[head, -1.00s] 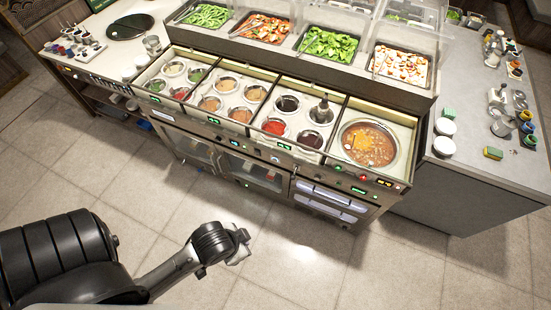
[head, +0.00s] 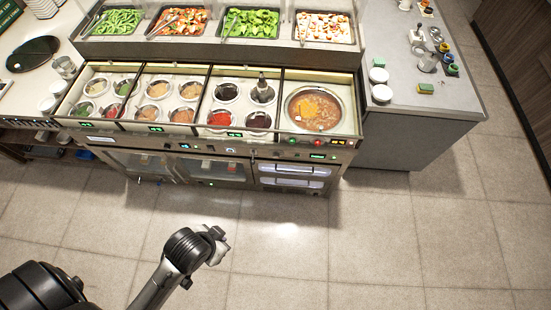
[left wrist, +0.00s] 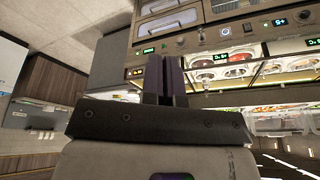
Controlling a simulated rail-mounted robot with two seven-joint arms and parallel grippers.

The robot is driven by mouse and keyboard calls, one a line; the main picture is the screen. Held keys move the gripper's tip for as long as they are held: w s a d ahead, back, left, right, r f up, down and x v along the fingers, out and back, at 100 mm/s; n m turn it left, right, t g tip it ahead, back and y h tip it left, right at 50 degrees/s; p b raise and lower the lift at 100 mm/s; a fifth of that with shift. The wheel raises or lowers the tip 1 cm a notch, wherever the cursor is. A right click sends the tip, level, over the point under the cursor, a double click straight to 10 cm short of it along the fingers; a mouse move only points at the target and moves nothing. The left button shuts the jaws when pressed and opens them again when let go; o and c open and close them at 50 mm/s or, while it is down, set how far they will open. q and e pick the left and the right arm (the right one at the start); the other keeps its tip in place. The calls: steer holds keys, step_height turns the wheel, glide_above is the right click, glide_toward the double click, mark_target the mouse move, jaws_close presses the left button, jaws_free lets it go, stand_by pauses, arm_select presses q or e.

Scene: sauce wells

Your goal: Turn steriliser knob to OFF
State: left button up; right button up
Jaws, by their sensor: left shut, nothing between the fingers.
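The counter's front control panel (head: 270,150) has several small knobs, lit displays and buttons in the head view. I cannot tell which knob is the steriliser's, nor read its setting. In the left wrist view the panel shows upside down, with a small dark knob (left wrist: 180,41) and a round blue-lit control (left wrist: 225,32). My left gripper (head: 217,246) is over the floor in front of the counter, apart from the panel. Its two dark fingers (left wrist: 165,75) are together and empty in the left wrist view. My right gripper is not in view.
Sauce wells (head: 160,90) and a large soup pot (head: 316,108) sit in the counter top. Trays of vegetables (head: 250,22) stand behind. A side counter (head: 400,110) with cups and a sponge (head: 426,87) is at the right. The tiled floor (head: 350,250) in front is clear.

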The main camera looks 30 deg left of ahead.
arm_select(q)
steer(key=shift+o, duration=0.6)
steer(key=shift+a+f, duration=0.1)
steer(key=shift+f, duration=0.15)
steer(key=o, duration=1)
steer(key=w+f+t+b, duration=0.3)
steer(key=w+f+b, duration=0.6)
steer(key=b, duration=0.9)
step_height(320, 180, down, 3)
steer(key=shift+w+r, duration=0.1)
steer(key=shift+w, duration=0.3)
steer(key=m+t+y+b, duration=0.8)
steer(key=m+t+b, duration=0.2)
steer(key=m+b, duration=2.25)
glide_toward(276, 156)
steer(key=w+a+f+n+b, duration=0.1)
steer(key=w+a+n+b, duration=0.2)
steer(key=w+b, duration=0.5)
steer(key=shift+w+a+f+b, duration=0.2)
steer(key=shift+a+b, duration=0.3)
steer(key=shift+b, duration=0.6)
